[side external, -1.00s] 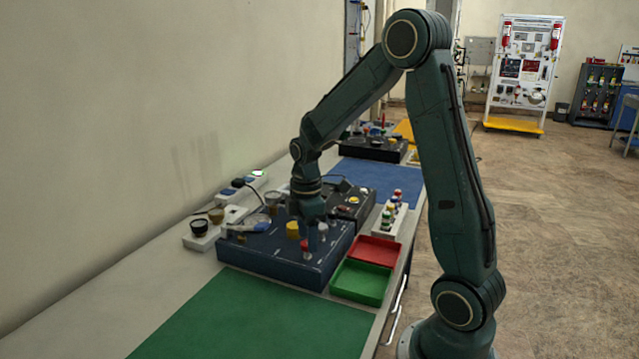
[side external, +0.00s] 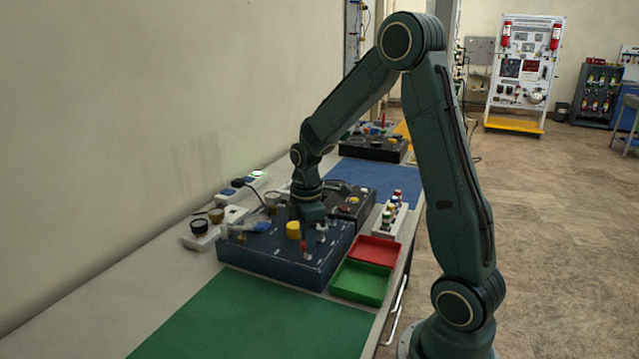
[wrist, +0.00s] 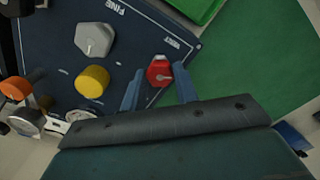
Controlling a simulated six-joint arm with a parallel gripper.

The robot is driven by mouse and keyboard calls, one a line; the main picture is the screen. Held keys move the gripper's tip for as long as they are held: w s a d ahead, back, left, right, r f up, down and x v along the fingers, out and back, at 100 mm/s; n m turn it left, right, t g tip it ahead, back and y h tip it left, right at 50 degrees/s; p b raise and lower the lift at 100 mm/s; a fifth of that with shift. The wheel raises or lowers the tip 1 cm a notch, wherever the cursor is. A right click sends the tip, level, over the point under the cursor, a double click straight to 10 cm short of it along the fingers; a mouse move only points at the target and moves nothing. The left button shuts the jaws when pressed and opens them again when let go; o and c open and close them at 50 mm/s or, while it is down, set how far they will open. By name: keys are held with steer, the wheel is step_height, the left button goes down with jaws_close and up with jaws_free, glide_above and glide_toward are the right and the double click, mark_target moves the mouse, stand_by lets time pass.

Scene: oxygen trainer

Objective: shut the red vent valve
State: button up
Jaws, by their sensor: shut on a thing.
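The red vent valve (wrist: 159,72) is a small red knob with a pale pointer on the dark blue panel (wrist: 62,25), beside printed white lettering. In the side external view, the panel (side external: 265,262) is a dark blue box on the bench and the red knob (side external: 304,248) is partly hidden by my gripper. My gripper (wrist: 158,70) points down at the panel with one finger on each side of the red knob and is shut on it. A grey knob (wrist: 94,39) and a yellow knob (wrist: 92,81) sit on the same panel, clear of the fingers.
A red tray (side external: 374,250) and a green tray (side external: 360,282) stand right of the panel. A green mat (side external: 255,320) lies bare in front. A rack of small coloured fittings (side external: 389,218) and a second black unit (side external: 348,204) are behind.

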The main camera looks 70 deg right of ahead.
steer(key=m, duration=1.3)
steer(key=shift+m, duration=0.4)
steer(key=m, duration=1)
stand_by(0.4)
steer(key=o, duration=1)
